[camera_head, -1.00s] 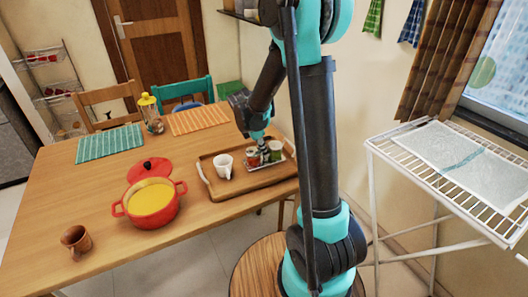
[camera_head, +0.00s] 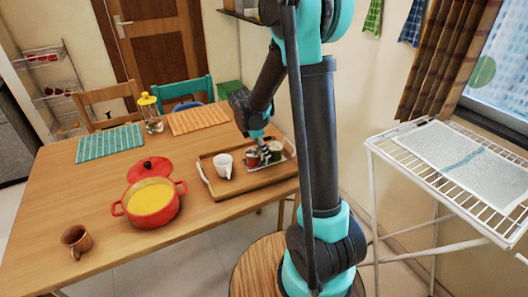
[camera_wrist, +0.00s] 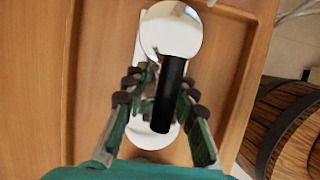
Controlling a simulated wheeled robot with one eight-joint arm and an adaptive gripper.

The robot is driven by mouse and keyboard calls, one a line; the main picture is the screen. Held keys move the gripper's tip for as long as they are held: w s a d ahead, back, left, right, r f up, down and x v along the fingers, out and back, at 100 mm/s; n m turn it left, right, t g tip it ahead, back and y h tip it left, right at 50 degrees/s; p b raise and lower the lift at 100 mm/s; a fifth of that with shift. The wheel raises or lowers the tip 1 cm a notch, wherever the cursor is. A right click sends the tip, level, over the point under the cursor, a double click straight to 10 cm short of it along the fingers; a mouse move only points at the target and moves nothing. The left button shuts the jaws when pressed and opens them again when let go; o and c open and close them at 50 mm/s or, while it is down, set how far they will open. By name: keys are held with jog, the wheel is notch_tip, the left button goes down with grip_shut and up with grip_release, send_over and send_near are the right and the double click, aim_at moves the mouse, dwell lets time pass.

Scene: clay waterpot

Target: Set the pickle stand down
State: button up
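The pickle stand (camera_head: 264,154), a small rack with small red and green jars, is at the right part of the wooden tray (camera_head: 222,194). My gripper (camera_head: 258,137) is directly above the stand and reaches down to its top. In the wrist view my gripper (camera_wrist: 160,85) has a finger on each side of the stand's middle. A black upright part (camera_wrist: 172,92) shows between the fingers, with pale round shapes beyond. The fingertips overlap these parts, so I cannot tell whether they grip the stand. The stand looks upright and at tray level; its underside is hidden.
A white mug (camera_head: 223,165) stands left of the stand on the tray. A red pot (camera_head: 150,203) with yellow contents and a brown cup (camera_head: 76,241) are farther left. Placemats (camera_head: 109,143) and a yellow-topped bottle (camera_head: 149,108) are at the back. A white drying rack (camera_head: 385,151) stands at right.

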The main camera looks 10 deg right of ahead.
jog(key=v, duration=1.1)
jog(key=s+d+f+m+t+y, duration=0.1)
jog(key=s+d+f+m, duration=0.1)
jog(key=s+m, duration=0.5)
jog(key=s+d+f+m+t+y, duration=0.1)
jog(key=s+d+f+m, duration=0.2)
jog(key=s+m, duration=0.4)
jog(key=s+d+f+m+t+y, duration=0.1)
jog(key=s+d+f+m, duration=0.1)
jog(key=s+f+m, duration=0.2)
jog(key=s+m, duration=0.3)
jog(key=shift+d+y, duration=0.3)
jog(key=shift+y, duration=0.1)
